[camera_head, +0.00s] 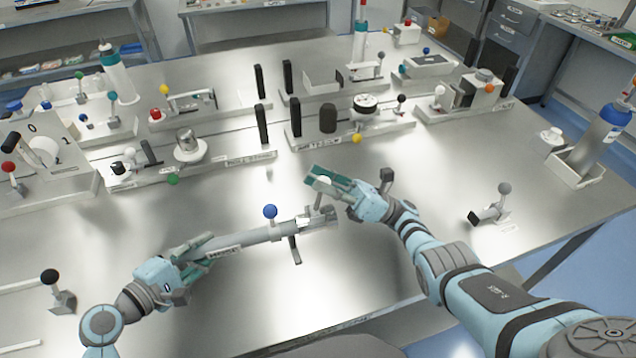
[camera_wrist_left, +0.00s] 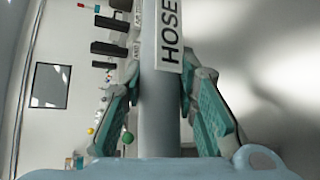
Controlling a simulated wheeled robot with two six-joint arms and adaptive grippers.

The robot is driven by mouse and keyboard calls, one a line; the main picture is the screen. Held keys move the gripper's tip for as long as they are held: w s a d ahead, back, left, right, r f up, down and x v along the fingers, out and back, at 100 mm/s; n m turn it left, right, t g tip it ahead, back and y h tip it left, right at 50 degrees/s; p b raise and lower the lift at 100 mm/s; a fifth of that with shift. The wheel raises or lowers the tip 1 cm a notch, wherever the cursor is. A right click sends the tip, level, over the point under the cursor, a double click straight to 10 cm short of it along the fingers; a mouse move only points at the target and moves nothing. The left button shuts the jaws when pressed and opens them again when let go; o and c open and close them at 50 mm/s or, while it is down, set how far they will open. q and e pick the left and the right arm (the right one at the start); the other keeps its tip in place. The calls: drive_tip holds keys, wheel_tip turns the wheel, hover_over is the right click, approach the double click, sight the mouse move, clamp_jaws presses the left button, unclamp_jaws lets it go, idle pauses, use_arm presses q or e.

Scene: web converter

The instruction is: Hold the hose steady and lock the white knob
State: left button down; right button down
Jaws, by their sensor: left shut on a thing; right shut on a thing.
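The hose (camera_head: 255,239) is a grey tube with a "HOSE" label, lying across the front middle of the table, with a blue ball-topped lever on it. My left gripper (camera_head: 200,246) is shut around its left part. In the left wrist view the hose (camera_wrist_left: 158,110) runs between the two green-padded fingers of this gripper (camera_wrist_left: 162,100). My right gripper (camera_head: 318,178) is above the hose's right end, shut on the white knob (camera_head: 323,180), which shows as a small pale patch and is mostly hidden by the fingers. A grey stem stands below the fingers at that end.
Behind are fixture boards with coloured knobs, black posts and a white round knob on a base (camera_head: 189,147). A grey ball-topped lever (camera_head: 504,189) stands to the right, a black ball-topped lever (camera_head: 49,277) at front left. The table's front edge is close.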

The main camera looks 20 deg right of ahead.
drive_tip(key=shift+d+t, duration=0.15)
drive_tip(key=shift+t, duration=0.15)
drive_tip(key=c, duration=1.3)
unclamp_jaws()
drive_tip(key=shift+r, duration=0.1)
drive_tip(key=r, duration=1)
drive_tip(key=shift+s, duration=0.2)
drive_tip(key=shift+c, duration=0.2)
